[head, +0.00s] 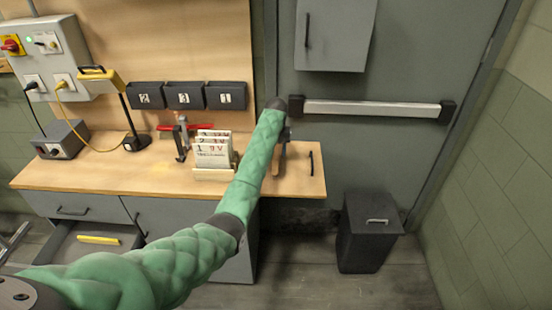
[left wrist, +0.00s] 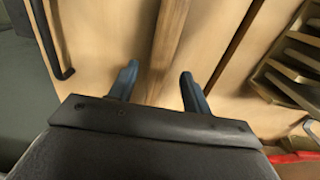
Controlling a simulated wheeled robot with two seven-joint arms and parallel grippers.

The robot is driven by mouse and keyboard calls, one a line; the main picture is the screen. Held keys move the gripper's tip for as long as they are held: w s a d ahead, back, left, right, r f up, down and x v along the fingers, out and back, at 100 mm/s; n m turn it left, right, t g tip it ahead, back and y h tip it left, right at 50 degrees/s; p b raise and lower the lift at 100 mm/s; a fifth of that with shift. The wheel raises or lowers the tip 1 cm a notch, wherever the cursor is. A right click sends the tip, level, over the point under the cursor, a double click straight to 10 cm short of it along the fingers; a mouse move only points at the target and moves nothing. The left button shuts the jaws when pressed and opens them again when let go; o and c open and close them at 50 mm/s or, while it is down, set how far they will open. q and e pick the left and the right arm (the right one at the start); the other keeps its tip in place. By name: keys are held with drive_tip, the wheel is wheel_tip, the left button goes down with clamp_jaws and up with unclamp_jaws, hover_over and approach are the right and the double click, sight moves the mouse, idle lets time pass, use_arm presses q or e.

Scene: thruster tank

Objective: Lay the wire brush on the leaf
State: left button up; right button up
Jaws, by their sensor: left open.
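A wooden bar, which looks like the wire brush's handle (left wrist: 170,40), runs between my left gripper's fingers in the left wrist view. Its bristles are not visible. In the head view a brown piece of the brush (head: 279,160) shows beside my green arm, near the bench's right end. My left gripper (left wrist: 158,88) is open, one blue finger on each side of the handle; I cannot tell whether they touch it. In the head view the gripper (head: 288,138) is partly hidden behind the arm. No leaf is clearly distinguishable from the wooden bench top (head: 295,185). My right gripper is not in view.
A black bar handle (head: 311,162) lies at the bench's right end. A card rack (head: 213,152), a red-barred clamp (head: 182,140) and a lamp (head: 135,140) stand left of my gripper. A drawer (head: 95,243) is open below. A dark bin (head: 367,232) stands right of the bench.

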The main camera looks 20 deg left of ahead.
sight(276, 158)
use_arm(q)
wheel_tip(276, 158, up, 3)
drive_tip(key=shift+r+b, duration=0.1)
drive_tip(key=shift+b, duration=0.6)
wheel_tip(276, 158, up, 6)
drive_tip(key=shift+f+b, duration=0.15)
drive_tip(key=shift+b, duration=0.35)
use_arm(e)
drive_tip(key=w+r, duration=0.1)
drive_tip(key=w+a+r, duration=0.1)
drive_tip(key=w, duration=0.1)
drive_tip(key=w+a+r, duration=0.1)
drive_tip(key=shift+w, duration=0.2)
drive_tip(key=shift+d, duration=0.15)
